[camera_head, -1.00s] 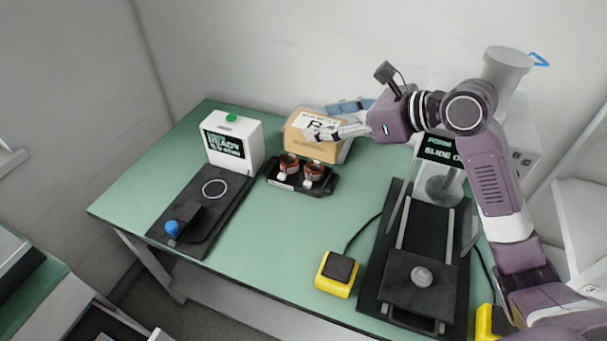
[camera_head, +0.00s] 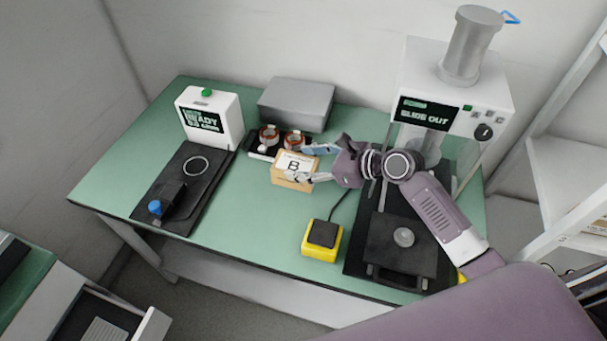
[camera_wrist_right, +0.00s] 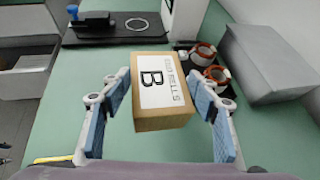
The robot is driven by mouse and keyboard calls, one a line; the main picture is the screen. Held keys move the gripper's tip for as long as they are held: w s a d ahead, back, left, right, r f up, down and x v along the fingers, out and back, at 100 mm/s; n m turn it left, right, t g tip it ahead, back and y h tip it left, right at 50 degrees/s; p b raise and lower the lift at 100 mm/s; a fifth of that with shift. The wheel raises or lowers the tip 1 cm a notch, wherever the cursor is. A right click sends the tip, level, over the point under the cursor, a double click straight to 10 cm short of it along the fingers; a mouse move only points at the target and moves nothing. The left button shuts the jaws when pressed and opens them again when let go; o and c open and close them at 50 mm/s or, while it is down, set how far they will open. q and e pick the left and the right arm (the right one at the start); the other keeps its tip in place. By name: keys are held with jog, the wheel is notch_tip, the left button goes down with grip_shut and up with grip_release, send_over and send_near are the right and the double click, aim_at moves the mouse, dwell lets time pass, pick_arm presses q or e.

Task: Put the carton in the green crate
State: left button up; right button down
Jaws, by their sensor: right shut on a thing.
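The carton (camera_head: 290,182) is a small tan box with a white label marked B. My right gripper (camera_head: 307,165) is shut on it, with one finger on each side. In the right wrist view the carton (camera_wrist_right: 155,88) sits between the two blue-padded fingers (camera_wrist_right: 160,100). In the head view it appears in front of the black tray with the copper-wound parts; its height above the table is hard to tell. No green crate shows in any view. My left gripper is not in view.
A grey box (camera_head: 297,104) stands behind the black tray (camera_head: 262,143). A white READY tester (camera_head: 222,114) is at left, a SLIDE OUT machine (camera_head: 455,85) at right, and a yellow pedal (camera_head: 322,238) near the front edge.

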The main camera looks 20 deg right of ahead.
notch_tip(320, 180, down, 5)
jog(key=shift+f, duration=0.1)
dwell(0.3)
jog(key=c, duration=0.7)
grip_release()
jog(key=shift+f, duration=0.1)
jog(key=shift+c, duration=0.2)
